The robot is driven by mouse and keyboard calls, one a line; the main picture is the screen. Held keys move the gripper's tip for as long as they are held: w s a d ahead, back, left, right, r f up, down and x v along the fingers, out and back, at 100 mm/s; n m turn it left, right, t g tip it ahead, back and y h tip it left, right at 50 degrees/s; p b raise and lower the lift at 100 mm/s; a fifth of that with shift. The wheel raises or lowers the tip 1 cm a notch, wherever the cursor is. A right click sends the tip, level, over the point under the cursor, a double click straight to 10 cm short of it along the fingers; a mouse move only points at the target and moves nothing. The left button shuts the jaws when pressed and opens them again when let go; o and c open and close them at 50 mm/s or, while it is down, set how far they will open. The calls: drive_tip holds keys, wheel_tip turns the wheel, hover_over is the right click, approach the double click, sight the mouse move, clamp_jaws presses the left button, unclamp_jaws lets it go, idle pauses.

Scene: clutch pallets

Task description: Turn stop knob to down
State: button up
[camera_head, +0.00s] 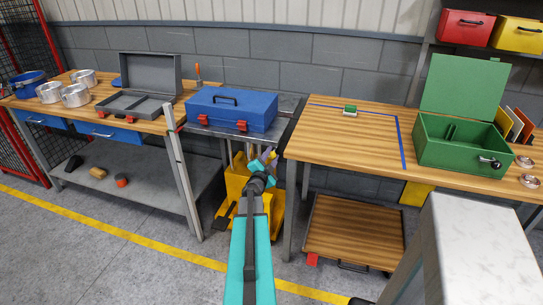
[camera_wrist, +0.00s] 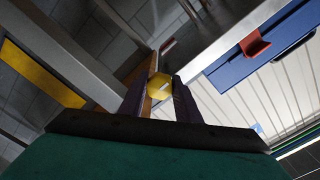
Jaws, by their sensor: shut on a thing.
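In the wrist view a yellow, roughly hexagonal knob (camera_wrist: 159,87) with a small pale mark on its face sits between the two dark fingers of my gripper (camera_wrist: 161,94). The fingers are shut on it from both sides. In the head view my gripper (camera_head: 264,163) is in front of the yellow pallet-truck-like body (camera_head: 235,186), below the blue toolbox (camera_head: 232,108). The knob is small and partly hidden by the arm there. I cannot tell which way its mark points relative to the machine.
A wooden workbench (camera_head: 340,146) with a green open box (camera_head: 463,142) stands right. A left bench (camera_head: 143,119) holds metal pots and an open grey case (camera_head: 147,82). A low wooden-topped platform (camera_head: 352,234) lies under the right bench. Open floor (camera_head: 130,262) lies at the front left.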

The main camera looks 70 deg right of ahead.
drive_tip(key=o, duration=1.1)
drive_tip(key=shift+a, duration=0.1)
drive_tip(key=shift+s+a+p, duration=0.2)
drive_tip(key=shift+a+p, duration=0.1)
drive_tip(key=shift+a, duration=3.1)
drive_tip(key=shift+s+a+p, duration=0.2)
drive_tip(key=shift+a+p, duration=0.1)
drive_tip(key=shift+a, duration=3.1)
